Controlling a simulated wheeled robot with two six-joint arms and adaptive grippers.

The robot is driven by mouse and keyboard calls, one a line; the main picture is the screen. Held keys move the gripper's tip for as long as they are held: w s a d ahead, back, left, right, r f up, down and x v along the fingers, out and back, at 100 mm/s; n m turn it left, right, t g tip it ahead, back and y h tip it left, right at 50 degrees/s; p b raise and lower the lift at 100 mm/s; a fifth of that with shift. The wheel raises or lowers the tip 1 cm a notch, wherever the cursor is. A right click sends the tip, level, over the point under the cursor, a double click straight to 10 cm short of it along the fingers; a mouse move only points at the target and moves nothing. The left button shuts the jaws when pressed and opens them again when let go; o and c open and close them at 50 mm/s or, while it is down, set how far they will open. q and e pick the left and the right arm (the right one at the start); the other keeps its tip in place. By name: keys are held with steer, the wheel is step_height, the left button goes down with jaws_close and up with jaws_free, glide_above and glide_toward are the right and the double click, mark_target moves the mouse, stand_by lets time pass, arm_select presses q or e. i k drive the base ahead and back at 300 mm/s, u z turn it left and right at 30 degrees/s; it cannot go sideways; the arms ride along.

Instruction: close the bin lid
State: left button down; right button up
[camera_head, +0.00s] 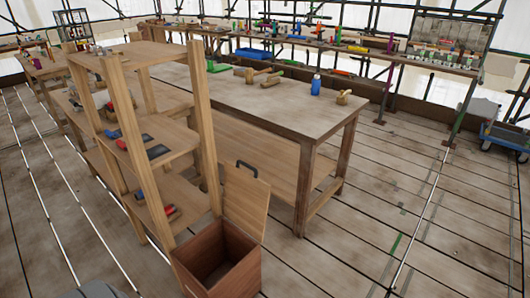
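The wooden bin (235,280) stands on the plank floor at the bottom centre, at the near end of the wooden shelf unit. Its open top faces up and its inside looks empty as far as I can see. The bin lid (245,205) is a light wooden panel standing nearly upright at the bin's far side, so the bin is open. A dark handle (247,167) sits at the lid's top edge. Neither of my grippers is in view.
The shelf unit (142,140) rises close to the bin's left, holding tools. A large workbench (270,95) with a blue bottle (316,85) and mallets stands behind. Open plank floor (370,230) lies to the right. A blue cart (505,135) stands far right.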

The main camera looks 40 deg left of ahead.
mark_target(245, 203)
steer(key=i, duration=3.2)
steer(key=u, duration=2.25)
